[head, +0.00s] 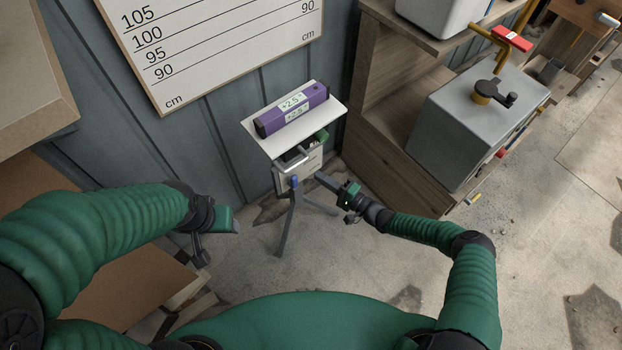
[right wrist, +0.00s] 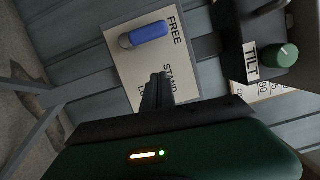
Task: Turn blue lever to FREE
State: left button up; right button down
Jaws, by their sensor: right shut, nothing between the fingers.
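The blue lever (head: 295,181) is on the pale label plate of a small stand in the head view. In the right wrist view the blue lever (right wrist: 149,33) lies across the upper part of the plate (right wrist: 118,70), one end close to the word FREE. The word STAND is lower on the plate, and further lettering is partly hidden by my fingers. My right gripper (right wrist: 157,80) is shut and empty, its tips over the plate below the lever, with a visible gap. It also shows right of the stand in the head view (head: 323,179). My left gripper (head: 212,240) is away to the left.
The stand carries a white tilted top (head: 329,103) with a purple level block (head: 292,109). A green knob (right wrist: 282,57) marked TILT is beside the plate. A wooden shelf (head: 385,135) with a grey box (head: 455,130) is at right. Floor at lower right is mostly clear.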

pick_arm(q)
jog(key=shift+p+v, duration=0.45)
jog(key=shift+v, duration=0.45)
pick_arm(e)
jog(key=v, duration=0.7)
jog(key=shift+s+d+r, duration=0.2)
jog(key=shift+r, duration=0.15)
pick_arm(q)
jog(key=shift+w, duration=0.1)
pick_arm(e)
jog(key=shift+d, duration=0.1)
